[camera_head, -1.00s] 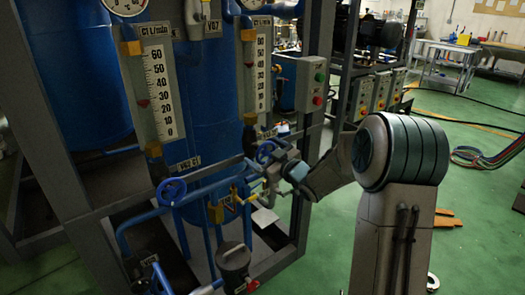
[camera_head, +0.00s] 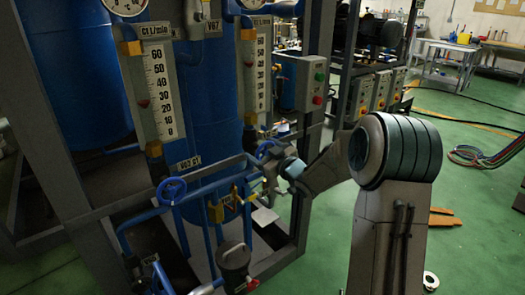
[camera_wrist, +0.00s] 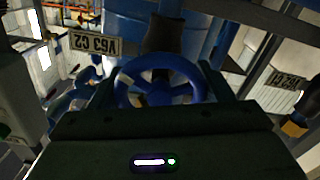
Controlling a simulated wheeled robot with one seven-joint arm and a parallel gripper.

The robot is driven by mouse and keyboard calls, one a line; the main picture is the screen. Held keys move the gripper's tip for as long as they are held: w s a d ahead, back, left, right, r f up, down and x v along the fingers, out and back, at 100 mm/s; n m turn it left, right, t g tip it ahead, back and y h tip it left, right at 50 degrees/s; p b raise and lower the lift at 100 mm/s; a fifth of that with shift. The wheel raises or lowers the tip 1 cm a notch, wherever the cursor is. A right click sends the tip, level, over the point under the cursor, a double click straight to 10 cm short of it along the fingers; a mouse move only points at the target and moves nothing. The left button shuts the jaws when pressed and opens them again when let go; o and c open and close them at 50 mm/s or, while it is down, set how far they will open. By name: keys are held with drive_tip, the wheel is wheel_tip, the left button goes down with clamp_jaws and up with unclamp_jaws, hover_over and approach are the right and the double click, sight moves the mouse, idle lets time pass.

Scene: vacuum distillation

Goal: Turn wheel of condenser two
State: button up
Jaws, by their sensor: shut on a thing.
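The blue handwheel of condenser two (camera_wrist: 160,72) is in the middle of the wrist view, below an upside-down plate reading V63 C2 (camera_wrist: 95,44). My gripper (camera_wrist: 160,84) has its dark fingers on either side of the wheel's rim and is shut on it. In the head view my gripper (camera_head: 270,168) is at the same wheel (camera_head: 267,149), at the right of the blue piping, and hides part of it. The wheel's lower rim is hidden by the gripper body in the wrist view.
Another blue handwheel (camera_head: 171,190) stands to the left, below a flowmeter (camera_head: 160,90). Blue pipes (camera_head: 140,222) and a yellow valve part (camera_head: 216,212) lie close by. A grey frame post (camera_head: 312,120) rises just right of the wheel. Green floor (camera_head: 330,255) is clear there.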

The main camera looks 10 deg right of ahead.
drive_tip(key=m+p, duration=0.1)
drive_tip(key=m, duration=0.2)
drive_tip(key=shift+r+p, duration=0.1)
drive_tip(key=shift+p, duration=0.25)
drive_tip(key=m+p, duration=0.2)
drive_tip(key=m, duration=0.2)
drive_tip(key=m+p, duration=0.4)
drive_tip(key=m, duration=0.3)
drive_tip(key=m+p, duration=0.3)
drive_tip(key=m, duration=0.2)
drive_tip(key=shift+m, duration=0.4)
drive_tip(key=m+p, duration=0.2)
drive_tip(key=m, duration=0.3)
drive_tip(key=shift+m, duration=0.4)
drive_tip(key=o, duration=1)
